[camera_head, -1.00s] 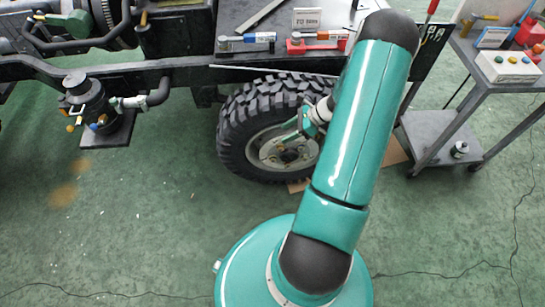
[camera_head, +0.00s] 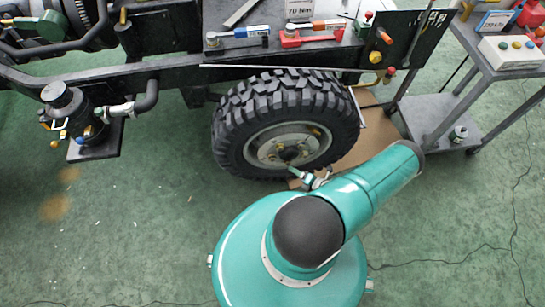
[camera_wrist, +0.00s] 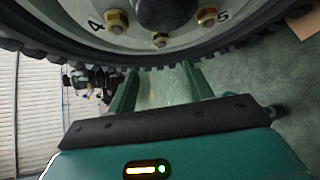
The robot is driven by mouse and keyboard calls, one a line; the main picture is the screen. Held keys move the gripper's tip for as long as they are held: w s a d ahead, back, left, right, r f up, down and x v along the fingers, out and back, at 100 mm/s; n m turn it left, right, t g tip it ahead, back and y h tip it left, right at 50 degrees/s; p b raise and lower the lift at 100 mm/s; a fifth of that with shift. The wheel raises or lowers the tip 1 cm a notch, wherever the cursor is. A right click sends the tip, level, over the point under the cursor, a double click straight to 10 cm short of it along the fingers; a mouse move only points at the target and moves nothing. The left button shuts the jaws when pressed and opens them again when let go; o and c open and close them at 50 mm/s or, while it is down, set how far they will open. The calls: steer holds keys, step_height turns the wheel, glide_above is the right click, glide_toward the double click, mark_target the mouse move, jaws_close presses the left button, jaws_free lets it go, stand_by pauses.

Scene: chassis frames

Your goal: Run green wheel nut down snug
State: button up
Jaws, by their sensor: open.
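The wheel (camera_head: 232,125) stands upright under the chassis, with a knobby black tyre and a pale grey rim. Its rim (camera_wrist: 72,12) fills the top of the wrist view. Brass-coloured nuts sit on studs there: one nut (camera_wrist: 117,21) by the figure 4, another nut (camera_wrist: 208,16) by the figure 5, and a smaller fitting (camera_wrist: 160,40) between them. I cannot make out a green nut. My gripper (camera_head: 296,172) is low in front of the wheel's lower edge. In the wrist view my gripper (camera_wrist: 160,72) has its two green fingers apart, with nothing between them.
A black chassis rail (camera_head: 170,72) runs above the wheel. A grey cart (camera_head: 440,118) stands at the right. Brown cardboard (camera_head: 372,110) lies beside the wheel.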

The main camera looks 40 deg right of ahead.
mark_target(273, 160)
steer(key=x, duration=1.4)
steer(key=shift+s+f, duration=0.1)
steer(key=shift+f, duration=0.1)
